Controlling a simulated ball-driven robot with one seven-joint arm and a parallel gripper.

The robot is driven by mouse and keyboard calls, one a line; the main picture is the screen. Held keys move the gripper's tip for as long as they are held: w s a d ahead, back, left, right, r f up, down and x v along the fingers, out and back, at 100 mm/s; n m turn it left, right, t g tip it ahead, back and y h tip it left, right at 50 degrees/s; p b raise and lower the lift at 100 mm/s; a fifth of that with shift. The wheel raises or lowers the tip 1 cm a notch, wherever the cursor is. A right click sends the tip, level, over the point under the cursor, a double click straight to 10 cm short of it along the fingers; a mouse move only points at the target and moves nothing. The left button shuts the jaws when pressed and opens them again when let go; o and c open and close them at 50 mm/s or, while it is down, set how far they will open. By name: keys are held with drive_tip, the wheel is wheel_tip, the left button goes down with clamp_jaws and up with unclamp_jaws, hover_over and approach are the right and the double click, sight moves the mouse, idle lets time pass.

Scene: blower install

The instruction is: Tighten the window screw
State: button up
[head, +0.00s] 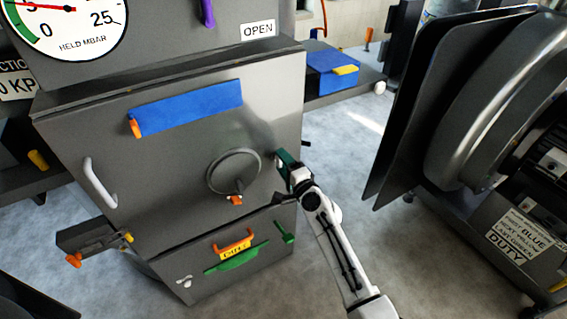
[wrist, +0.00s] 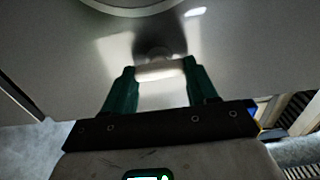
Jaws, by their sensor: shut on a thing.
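My gripper (head: 284,168) is at the right part of the grey cabinet's front panel, right of the round window cover (head: 232,170). In the wrist view the green fingers of my gripper (wrist: 160,72) are shut on a pale, short, bar-like head, which appears to be the window screw (wrist: 160,73). The screw stands out from the grey panel, just below the rim of the round cover (wrist: 130,6). In the head view the screw is hidden by my gripper. How deep it sits cannot be told.
A white handle (head: 98,183) is on the panel's left and a blue strip (head: 190,108) above. An orange piece (head: 235,200) sits at the cover's lower edge. A large dark machine (head: 490,110) stands at the right. Grey floor (head: 345,150) is free between.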

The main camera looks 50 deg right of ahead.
idle(0.5)
drive_tip(key=o, duration=1.1)
drive_tip(key=shift+c, duration=0.2)
drive_tip(key=shift+s, duration=0.1)
drive_tip(key=v, duration=1)
drive_tip(key=shift+s, duration=0.35)
drive_tip(key=s+a+f+n+g+y, duration=0.2)
drive_tip(key=s+a+n+g+y, duration=0.15)
drive_tip(key=a+n, duration=0.35)
drive_tip(key=s+a+f+n+g+y, duration=0.2)
drive_tip(key=a+f+n+g+y, duration=0.15)
drive_tip(key=a+n, duration=0.3)
drive_tip(key=s+a+n+g+h+p, duration=0.1)
drive_tip(key=s+n+g, duration=0.6)
drive_tip(key=s, duration=1.1)
drive_tip(key=shift+s+a+r+g+h, duration=0.35)
drive_tip(key=shift+g+h, duration=0.25)
drive_tip(key=shift+g, duration=0.6)
